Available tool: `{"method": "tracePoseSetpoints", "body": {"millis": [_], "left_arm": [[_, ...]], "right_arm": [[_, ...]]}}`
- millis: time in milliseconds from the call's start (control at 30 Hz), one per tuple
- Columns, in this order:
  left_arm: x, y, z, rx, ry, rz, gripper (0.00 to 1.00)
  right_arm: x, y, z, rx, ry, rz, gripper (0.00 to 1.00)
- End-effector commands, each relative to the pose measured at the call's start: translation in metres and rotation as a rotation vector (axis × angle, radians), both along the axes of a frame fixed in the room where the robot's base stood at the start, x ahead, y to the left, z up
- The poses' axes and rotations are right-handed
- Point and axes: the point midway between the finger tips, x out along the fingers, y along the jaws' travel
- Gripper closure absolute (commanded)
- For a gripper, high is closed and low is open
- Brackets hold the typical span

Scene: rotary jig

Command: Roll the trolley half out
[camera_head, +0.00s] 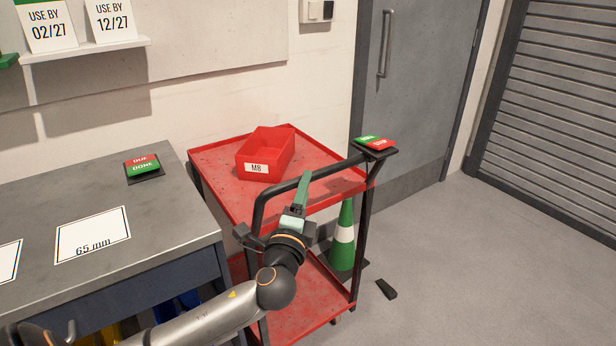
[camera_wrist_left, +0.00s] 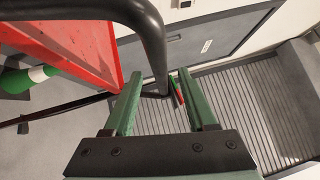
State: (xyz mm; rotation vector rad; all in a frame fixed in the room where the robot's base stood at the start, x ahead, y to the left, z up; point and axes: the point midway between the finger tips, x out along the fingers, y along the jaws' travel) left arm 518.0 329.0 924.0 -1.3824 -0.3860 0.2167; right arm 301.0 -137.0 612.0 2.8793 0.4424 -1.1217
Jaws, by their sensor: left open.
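The red two-tier trolley (camera_head: 215,165) stands beside the grey workbench, with its black push handle (camera_head: 330,166) toward me. A red bin labelled M8 (camera_head: 265,155) sits on its top tray. My left gripper (camera_head: 303,185) is open at the handle's top bar, with one green finger showing across it. In the left wrist view, the black handle (camera_wrist_left: 150,30) bends down between the two green fingers of the left gripper (camera_wrist_left: 162,85); I cannot tell whether they touch it. The trolley's red tray (camera_wrist_left: 75,40) shows at upper left there. My right gripper is out of view.
A green and white cone (camera_head: 344,235) stands by the trolley's right side. A black wedge (camera_head: 387,289) lies on the floor.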

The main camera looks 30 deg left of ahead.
Motion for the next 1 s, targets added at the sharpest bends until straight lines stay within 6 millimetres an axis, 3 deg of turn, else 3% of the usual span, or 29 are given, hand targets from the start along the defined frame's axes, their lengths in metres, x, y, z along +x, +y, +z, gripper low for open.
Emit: {"method": "tracePoseSetpoints", "body": {"millis": [100,300,700,1000], "left_arm": [[0.019,0.008,0.004,0.001,-0.003,0.001,0.43],[0.038,0.015,0.006,-0.001,0.000,-0.001,0.43],[0.043,0.017,0.006,-0.001,0.001,-0.002,0.44],[0.043,0.017,0.006,-0.001,0.001,-0.001,0.78]], "right_arm": [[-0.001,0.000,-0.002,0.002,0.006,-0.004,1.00],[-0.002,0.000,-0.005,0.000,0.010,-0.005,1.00],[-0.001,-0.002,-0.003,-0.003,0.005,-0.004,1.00],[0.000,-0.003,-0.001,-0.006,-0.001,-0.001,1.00]]}}
